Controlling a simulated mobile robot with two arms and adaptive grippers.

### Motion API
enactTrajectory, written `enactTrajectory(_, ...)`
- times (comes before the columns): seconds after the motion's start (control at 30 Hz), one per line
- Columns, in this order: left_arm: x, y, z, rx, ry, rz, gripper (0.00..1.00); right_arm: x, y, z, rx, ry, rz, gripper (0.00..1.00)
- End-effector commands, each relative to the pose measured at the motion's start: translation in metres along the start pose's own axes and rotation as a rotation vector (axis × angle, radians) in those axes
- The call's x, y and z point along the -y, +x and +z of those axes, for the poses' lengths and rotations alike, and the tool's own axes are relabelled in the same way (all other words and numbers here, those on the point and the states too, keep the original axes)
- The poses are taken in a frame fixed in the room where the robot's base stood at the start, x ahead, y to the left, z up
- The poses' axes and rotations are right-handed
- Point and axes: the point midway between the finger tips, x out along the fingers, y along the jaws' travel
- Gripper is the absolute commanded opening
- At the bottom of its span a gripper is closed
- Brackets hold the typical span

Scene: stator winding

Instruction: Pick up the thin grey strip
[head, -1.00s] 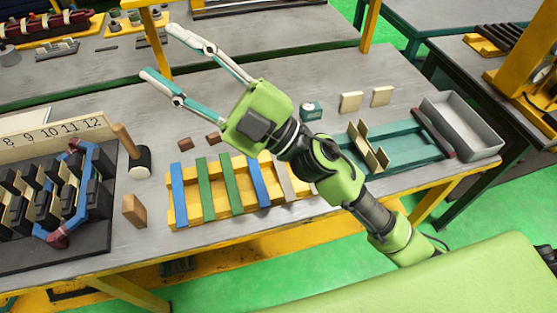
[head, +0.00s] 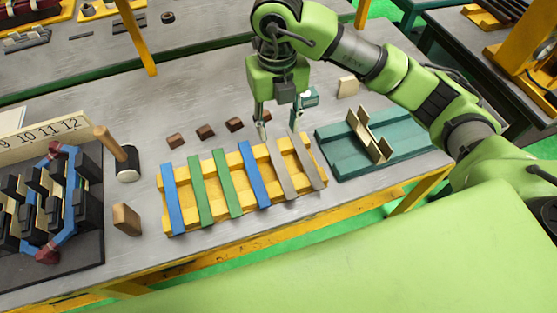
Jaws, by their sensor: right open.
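Two thin grey strips lie across the right end of a yellow slatted rack (head: 187,217): the inner grey strip (head: 281,173) and the outer grey strip (head: 310,163). My right gripper (head: 279,129) points down with its two fingers apart and nothing between them. In the picture its fingertips are just beyond the far ends of the grey strips. I cannot tell its exact height above the rack. My left gripper is not in view.
Blue and green strips, such as the blue strip (head: 254,174), share the rack. Several brown blocks (head: 206,131) lie behind it. A teal fixture (head: 345,155) stands right, a mallet (head: 124,158) and the stator (head: 60,205) left.

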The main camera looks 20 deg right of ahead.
Motion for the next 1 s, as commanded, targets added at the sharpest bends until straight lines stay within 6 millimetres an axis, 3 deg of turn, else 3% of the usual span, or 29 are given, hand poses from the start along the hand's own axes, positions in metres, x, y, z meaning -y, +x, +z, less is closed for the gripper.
enactTrajectory(0.3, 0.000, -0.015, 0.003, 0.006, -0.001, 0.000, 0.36, -0.001, 0.059, -0.002, -0.008, -0.002, 0.003, 0.40)
enactTrajectory(0.53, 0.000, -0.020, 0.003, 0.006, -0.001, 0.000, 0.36, -0.001, 0.077, -0.001, -0.004, -0.003, 0.004, 0.40)
enactTrajectory(0.73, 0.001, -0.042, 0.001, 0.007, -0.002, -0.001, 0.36, 0.001, 0.102, -0.002, -0.009, -0.002, 0.003, 0.40)
enactTrajectory(1.0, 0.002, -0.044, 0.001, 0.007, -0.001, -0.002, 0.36, 0.001, 0.127, -0.001, -0.003, -0.004, 0.005, 0.40)
